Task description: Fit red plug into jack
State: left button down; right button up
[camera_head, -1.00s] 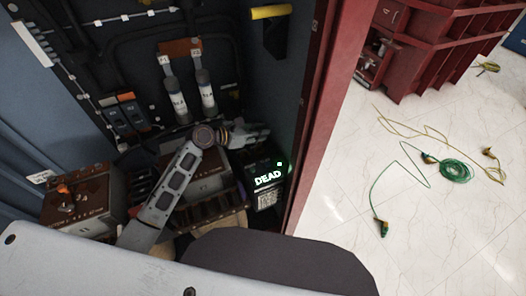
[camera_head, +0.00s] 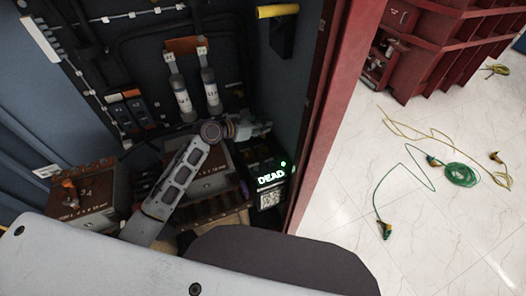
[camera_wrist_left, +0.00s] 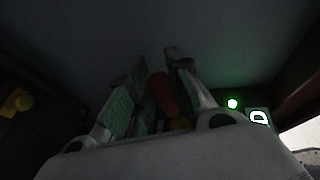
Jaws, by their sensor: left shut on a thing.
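My left gripper (camera_head: 256,130) reaches into the dark cabinet, above and just left of the box with the lit word DEAD. In the left wrist view its two fingers (camera_wrist_left: 155,90) are shut on a dim red piece, the red plug (camera_wrist_left: 162,92), which stands between them. In the head view the plug is too small and dark to make out. I cannot pick out the jack in either view. My right gripper is not in view.
The black box (camera_head: 270,180) glows green with DEAD. Two labelled cylinders (camera_head: 183,101) stand at the cabinet back. A brown-topped box (camera_head: 90,192) is at left. A yellow handle (camera_head: 278,11) juts from the wall. Green cable (camera_head: 459,174) lies on the open floor.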

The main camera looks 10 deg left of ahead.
aim_at(263, 136)
pick_arm(q)
notch_tip(263, 136, down, 6)
jog(key=shift+r+b, duration=0.1)
jog(key=shift+b, duration=0.4)
jog(key=shift+f, duration=0.2)
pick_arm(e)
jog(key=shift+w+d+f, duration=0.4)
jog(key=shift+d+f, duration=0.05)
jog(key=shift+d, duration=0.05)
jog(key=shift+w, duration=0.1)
pick_arm(q)
jog(key=shift+f+b, duration=0.35)
jog(key=shift+f, duration=1.55)
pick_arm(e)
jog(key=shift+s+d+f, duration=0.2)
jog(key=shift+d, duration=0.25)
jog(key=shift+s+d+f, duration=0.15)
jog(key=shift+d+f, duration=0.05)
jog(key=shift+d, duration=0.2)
pick_arm(q)
jog(key=shift+f, duration=0.1)
